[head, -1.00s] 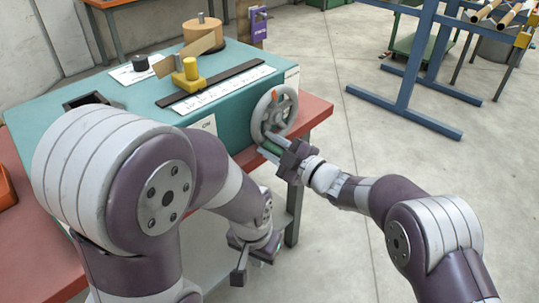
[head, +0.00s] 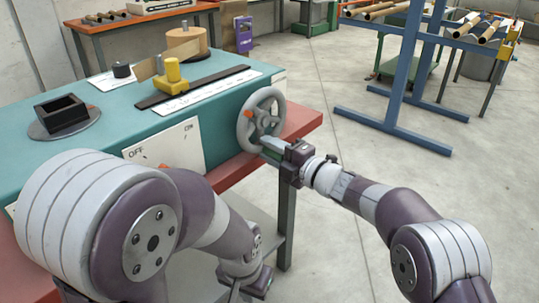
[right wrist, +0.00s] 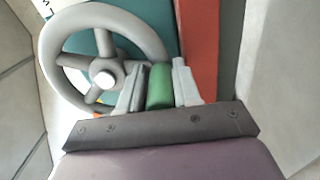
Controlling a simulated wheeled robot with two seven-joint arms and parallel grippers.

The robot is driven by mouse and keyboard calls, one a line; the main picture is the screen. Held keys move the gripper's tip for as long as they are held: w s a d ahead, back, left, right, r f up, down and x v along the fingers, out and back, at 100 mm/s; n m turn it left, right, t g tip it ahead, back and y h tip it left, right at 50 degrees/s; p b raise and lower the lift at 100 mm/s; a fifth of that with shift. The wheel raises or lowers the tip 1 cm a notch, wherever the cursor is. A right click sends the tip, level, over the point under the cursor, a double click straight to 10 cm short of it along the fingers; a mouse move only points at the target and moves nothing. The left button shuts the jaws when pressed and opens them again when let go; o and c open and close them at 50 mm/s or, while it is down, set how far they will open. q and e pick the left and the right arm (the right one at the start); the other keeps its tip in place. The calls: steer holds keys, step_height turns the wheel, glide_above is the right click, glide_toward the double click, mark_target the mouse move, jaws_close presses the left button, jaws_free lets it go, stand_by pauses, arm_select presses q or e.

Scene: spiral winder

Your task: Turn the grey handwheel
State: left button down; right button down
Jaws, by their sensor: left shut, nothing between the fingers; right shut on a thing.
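The grey handwheel (head: 246,133) is on the front end of the teal machine. It has spokes, a pale hub and a small orange mark at the left of its rim in the head view. My right gripper (head: 270,146) is at the wheel's lower right. In the right wrist view, its two pale fingers (right wrist: 158,88) are shut on a green handle (right wrist: 159,84) beside the handwheel (right wrist: 152,40). Where the handle joins the wheel is hidden. My left gripper (head: 240,290) is low at the bottom of the head view, shut and empty, apart from the wheel.
The teal machine top (head: 120,109) carries a black square part, a yellow knob and a white scale. A panel marked OFF (head: 180,145) is on its front. A red bench edge (head: 300,121) runs below the wheel. A blue rack (head: 402,85) stands back right; the floor between is clear.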

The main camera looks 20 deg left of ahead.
steer(key=shift+s+f, duration=0.1)
steer(key=shift+f, duration=0.55)
steer(key=c, duration=0.9)
jaws_free()
steer(key=shift+r, duration=0.4)
steer(key=p+v, duration=0.2)
steer(key=v, duration=1)
steer(key=shift+d, duration=0.3)
